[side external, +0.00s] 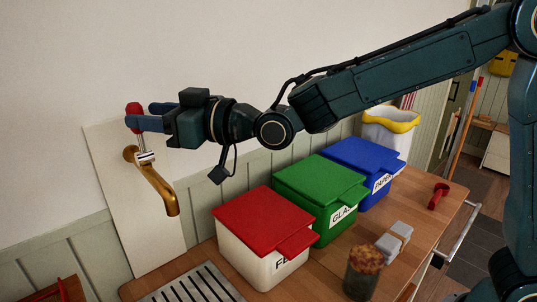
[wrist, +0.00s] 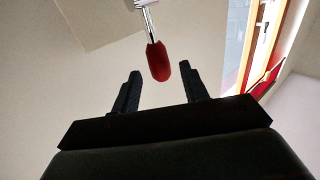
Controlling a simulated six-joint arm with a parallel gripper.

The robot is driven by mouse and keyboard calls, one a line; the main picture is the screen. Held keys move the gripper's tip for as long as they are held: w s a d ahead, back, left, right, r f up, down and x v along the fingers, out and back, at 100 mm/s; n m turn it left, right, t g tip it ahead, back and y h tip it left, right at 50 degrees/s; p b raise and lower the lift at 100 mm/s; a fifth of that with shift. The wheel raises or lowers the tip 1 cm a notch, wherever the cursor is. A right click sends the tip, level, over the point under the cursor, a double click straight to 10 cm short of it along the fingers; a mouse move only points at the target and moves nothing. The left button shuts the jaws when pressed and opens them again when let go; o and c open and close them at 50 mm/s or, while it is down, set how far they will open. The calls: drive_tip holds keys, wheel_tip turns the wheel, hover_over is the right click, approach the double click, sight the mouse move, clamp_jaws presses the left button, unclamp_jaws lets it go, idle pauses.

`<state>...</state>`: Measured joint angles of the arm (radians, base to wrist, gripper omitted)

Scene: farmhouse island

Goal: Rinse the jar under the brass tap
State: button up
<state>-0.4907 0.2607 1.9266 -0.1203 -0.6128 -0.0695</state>
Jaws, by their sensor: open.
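The brass tap (side external: 168,192) sticks out from a pale panel on the wall, with its spout bent downward. Its lever has a red knob (side external: 134,110), which also shows in the wrist view (wrist: 158,62). My gripper (side external: 145,113) is open at the red knob. In the wrist view (wrist: 161,74) the knob's lower end appears between the two fingertips, with gaps on both sides; I cannot tell contact. The jar (side external: 361,283), dark with a rough brown top, stands upright at the counter's front, away from my gripper. No water shows at the spout.
A slotted metal drain (side external: 196,287) lies below the tap. Bins with red (side external: 264,219), green (side external: 318,188) and blue (side external: 365,165) lids stand along the wall. Grey blocks (side external: 394,242) and a red object (side external: 438,196) lie on the counter right of the bins.

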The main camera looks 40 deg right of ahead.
drive_tip(key=shift+x, duration=1.95)
clamp_jaws()
